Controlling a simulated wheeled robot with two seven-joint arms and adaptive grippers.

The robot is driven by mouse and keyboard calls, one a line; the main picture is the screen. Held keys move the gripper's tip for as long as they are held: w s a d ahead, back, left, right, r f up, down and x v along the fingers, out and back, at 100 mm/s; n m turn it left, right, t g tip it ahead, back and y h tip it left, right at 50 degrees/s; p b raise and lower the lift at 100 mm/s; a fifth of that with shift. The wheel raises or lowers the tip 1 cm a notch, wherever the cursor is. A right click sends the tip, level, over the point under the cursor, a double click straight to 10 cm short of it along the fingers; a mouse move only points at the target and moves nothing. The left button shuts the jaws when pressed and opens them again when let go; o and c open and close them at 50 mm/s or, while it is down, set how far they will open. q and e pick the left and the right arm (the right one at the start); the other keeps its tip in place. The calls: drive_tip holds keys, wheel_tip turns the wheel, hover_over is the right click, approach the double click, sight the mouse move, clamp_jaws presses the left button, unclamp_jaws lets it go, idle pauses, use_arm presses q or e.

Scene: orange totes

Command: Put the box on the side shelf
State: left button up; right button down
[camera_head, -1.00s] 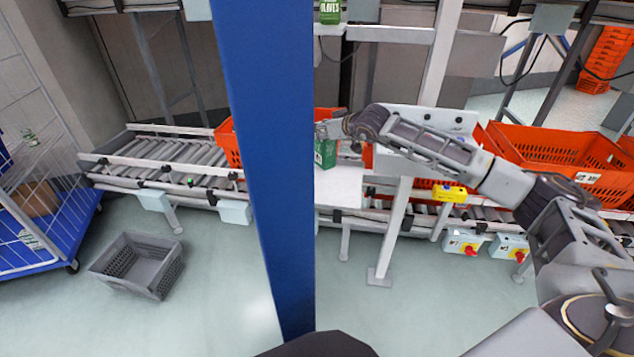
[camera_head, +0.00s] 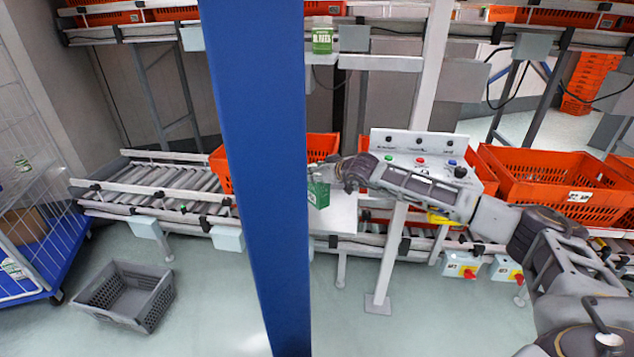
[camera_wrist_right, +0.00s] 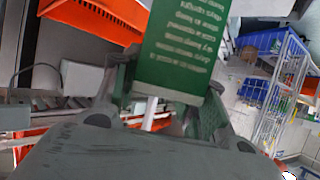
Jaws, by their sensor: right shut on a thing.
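A green box (camera_head: 318,190) is at the tip of my right arm in the head view, just right of the blue column. My right gripper (camera_head: 328,176) is shut on it, above a small white shelf (camera_head: 343,212). In the right wrist view the green box (camera_wrist_right: 180,50), with white print, sits between the fingers of my right gripper (camera_wrist_right: 165,100). From these views I cannot tell whether the box touches the shelf. My left gripper is not in view.
A blue column (camera_head: 255,180) stands upright in front, left of my right gripper. A control panel (camera_head: 420,143) is behind my right forearm. An orange tote (camera_head: 550,185) sits on the conveyor at right. A grey crate (camera_head: 125,295) lies on the floor at left.

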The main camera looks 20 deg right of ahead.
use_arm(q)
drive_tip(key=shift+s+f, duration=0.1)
use_arm(e)
drive_tip(key=shift+f, duration=0.15)
drive_tip(key=shift+f+b, duration=0.3)
drive_tip(key=shift+f, duration=1.4)
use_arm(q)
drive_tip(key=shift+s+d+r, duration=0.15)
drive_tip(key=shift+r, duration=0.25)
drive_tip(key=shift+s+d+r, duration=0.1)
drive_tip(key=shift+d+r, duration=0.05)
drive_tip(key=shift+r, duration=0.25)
use_arm(e)
drive_tip(key=c, duration=1.2)
unclamp_jaws()
drive_tip(key=shift+f, duration=0.1)
drive_tip(key=o, duration=0.4)
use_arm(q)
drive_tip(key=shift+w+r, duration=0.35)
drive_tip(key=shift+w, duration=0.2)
